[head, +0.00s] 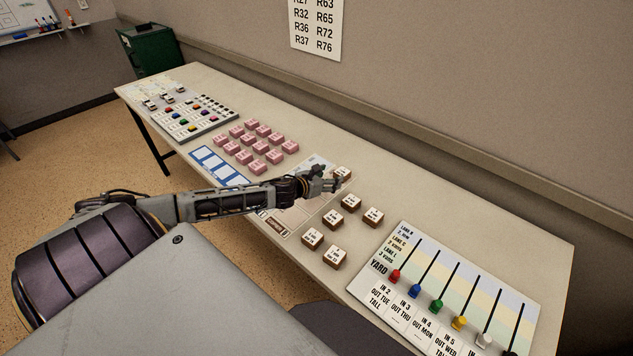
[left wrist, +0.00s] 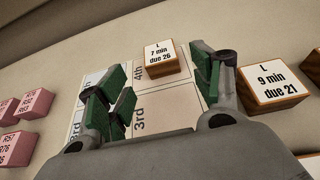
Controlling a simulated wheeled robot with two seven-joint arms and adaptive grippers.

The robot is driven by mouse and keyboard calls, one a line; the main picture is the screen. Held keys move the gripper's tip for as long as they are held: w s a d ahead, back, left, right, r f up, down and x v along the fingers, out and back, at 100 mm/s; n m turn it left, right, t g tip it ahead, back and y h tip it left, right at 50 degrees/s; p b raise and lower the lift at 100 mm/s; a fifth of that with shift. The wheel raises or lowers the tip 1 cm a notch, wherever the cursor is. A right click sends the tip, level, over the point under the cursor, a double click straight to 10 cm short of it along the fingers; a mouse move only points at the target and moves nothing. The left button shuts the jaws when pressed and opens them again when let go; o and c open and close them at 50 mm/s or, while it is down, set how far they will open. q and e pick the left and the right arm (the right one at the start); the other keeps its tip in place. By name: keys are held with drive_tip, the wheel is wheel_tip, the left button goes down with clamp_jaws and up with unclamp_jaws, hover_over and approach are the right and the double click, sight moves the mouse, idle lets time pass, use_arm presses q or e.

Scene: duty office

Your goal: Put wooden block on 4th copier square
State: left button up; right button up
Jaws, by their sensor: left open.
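The copier sheet with its marked squares lies on the table, partly hidden by my left arm in the head view (head: 290,217). In the left wrist view its 3rd square (left wrist: 165,112) and 4th square (left wrist: 148,84) show. A wooden block with a white top reading "L 7 min due 26" (left wrist: 160,58) sits at the far part of the 4th square; I cannot tell whether it lies fully inside. In the head view the block (head: 343,173) is just beyond my left gripper (head: 325,184). That gripper is open, its green-padded fingers either side of the block's near side. My right gripper is not in view.
Several other wooden blocks stand to the right of the sheet, one reading "9 min due 21" (left wrist: 273,88). Pink blocks (head: 256,143) stand to the left near a blue-framed card (head: 220,166). A yard board with coloured sliders (head: 450,290) lies at the right.

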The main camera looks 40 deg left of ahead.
use_arm(q)
drive_tip(key=shift+s+r, duration=0.15)
drive_tip(key=shift+s, duration=0.35)
drive_tip(key=shift+v, duration=1)
drive_tip(key=shift+s+r, duration=0.2)
drive_tip(key=shift+s, duration=0.35)
drive_tip(key=shift+s+a+r, duration=0.1)
drive_tip(key=shift+s+r, duration=0.2)
drive_tip(key=shift+s, duration=0.35)
drive_tip(key=shift+s+r+p, duration=0.1)
drive_tip(key=shift+s+p, duration=0.15)
drive_tip(key=shift+p, duration=0.05)
drive_tip(key=shift+s+r, duration=0.1)
drive_tip(key=shift+s, duration=0.05)
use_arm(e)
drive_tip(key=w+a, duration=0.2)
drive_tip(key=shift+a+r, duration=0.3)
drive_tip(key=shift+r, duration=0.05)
